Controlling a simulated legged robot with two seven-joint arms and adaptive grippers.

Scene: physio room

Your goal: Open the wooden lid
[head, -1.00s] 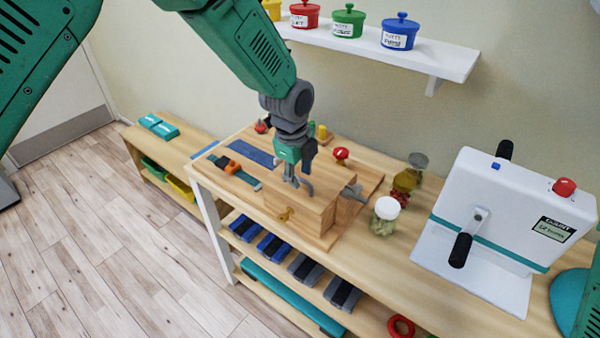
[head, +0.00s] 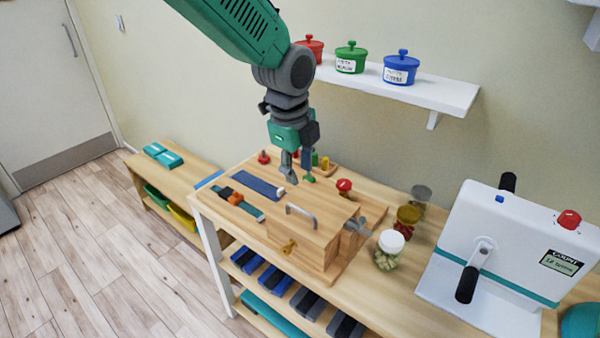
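The wooden lid (head: 322,222) is the flat top of a wooden box (head: 315,252) on the bench, with a curved grey metal handle (head: 300,209) on it. The lid looks shut and level. A brass key-like fitting (head: 288,247) is on the box's front face and a grey metal part (head: 357,226) is at its right side. My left gripper (head: 298,177) points down behind and above the handle, apart from it. Its fingers are spread with nothing between them. My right gripper is not in view.
A red knob (head: 344,185) and several coloured pegs stand behind the box. A teal strap (head: 236,201) lies to its left. A white-lidded jar (head: 389,250) and a white device (head: 500,255) stand to its right. A wall shelf (head: 430,92) with pots is above.

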